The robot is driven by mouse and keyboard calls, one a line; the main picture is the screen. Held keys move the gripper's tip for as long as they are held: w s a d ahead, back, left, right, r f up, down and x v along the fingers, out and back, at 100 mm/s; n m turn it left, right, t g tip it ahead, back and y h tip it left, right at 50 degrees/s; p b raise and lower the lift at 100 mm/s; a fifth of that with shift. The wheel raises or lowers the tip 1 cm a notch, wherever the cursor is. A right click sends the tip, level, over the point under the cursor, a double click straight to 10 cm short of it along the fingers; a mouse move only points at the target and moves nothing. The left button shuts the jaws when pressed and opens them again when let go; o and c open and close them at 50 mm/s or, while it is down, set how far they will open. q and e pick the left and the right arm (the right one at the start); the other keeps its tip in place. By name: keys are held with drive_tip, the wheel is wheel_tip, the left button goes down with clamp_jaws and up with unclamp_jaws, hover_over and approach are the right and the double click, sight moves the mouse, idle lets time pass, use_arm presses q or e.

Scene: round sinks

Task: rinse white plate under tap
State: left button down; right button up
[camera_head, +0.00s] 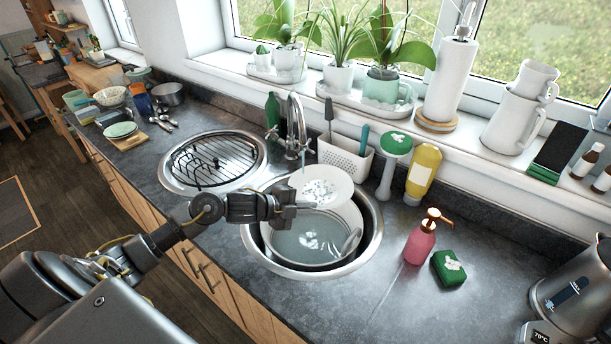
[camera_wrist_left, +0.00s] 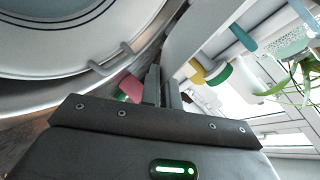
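The white plate (camera_head: 339,187) is tilted over the right round sink (camera_head: 374,232), with greyish speckles or suds on its face. My left gripper (camera_head: 300,207) is at the plate's near edge and appears shut on it. In the left wrist view the fingers (camera_wrist_left: 161,88) meet at the rim of the pale plate (camera_wrist_left: 205,30). The chrome tap (camera_head: 295,122) stands behind, its spout close above the plate's far left side. A white round basin (camera_head: 352,215) with water sits in the sink below the plate. My right gripper is not in view.
A drainer rack (camera_head: 215,160) covers the left sink. A white caddy (camera_head: 345,158), a green-topped brush (camera_head: 393,160) and a yellow bottle (camera_head: 423,172) stand behind. A pink soap bottle (camera_head: 420,243) and green sponge (camera_head: 448,268) are at right.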

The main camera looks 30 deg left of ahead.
use_arm(q)
drive_tip(key=shift+r, duration=0.1)
idle(0.3)
drive_tip(key=s+d+r+p, duration=0.3)
drive_tip(key=d+r+p, duration=0.1)
drive_tip(key=shift+p, duration=0.4)
idle(0.5)
